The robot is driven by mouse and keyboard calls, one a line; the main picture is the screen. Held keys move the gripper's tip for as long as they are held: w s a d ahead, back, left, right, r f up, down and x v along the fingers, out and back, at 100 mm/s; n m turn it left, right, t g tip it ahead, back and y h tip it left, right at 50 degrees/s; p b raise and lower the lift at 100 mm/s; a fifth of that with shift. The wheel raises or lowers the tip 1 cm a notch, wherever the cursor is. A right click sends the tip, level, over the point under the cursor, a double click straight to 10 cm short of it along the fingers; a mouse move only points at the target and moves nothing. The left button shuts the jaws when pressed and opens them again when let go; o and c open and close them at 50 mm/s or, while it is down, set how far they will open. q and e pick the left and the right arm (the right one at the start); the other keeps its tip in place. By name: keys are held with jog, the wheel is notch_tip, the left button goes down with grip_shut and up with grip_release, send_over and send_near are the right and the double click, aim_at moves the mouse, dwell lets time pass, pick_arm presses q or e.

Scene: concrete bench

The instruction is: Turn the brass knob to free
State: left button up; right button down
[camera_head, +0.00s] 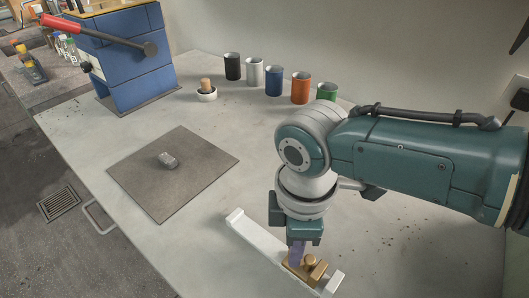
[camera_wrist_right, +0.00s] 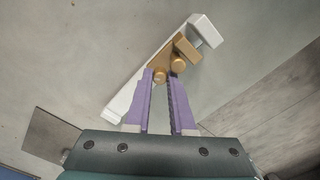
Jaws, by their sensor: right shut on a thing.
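A long white bar with raised ends (camera_head: 255,237) lies at the front of the bench and carries brass fittings near its right end. In the right wrist view the white bar (camera_wrist_right: 138,90) runs diagonally, with a brass block (camera_wrist_right: 187,48) and a round brass piece (camera_wrist_right: 178,65) on it. The brass knob (camera_wrist_right: 160,78) is between the purple fingertips of my right gripper (camera_wrist_right: 160,74), which is shut on it. In the head view the right gripper (camera_head: 297,256) points down at the brass fittings and partly hides them. My left gripper is not in view.
Several coloured cups, including a blue cup (camera_head: 274,83), stand along the back. A blue machine (camera_head: 125,60) with a red-handled lever stands at the back left.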

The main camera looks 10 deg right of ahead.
jog(key=c, duration=0.8)
grip_release()
jog(key=shift+o, duration=0.2)
notch_tip(320, 180, up, 10)
jog(key=p, duration=0.3)
jog(key=shift+p, duration=0.3)
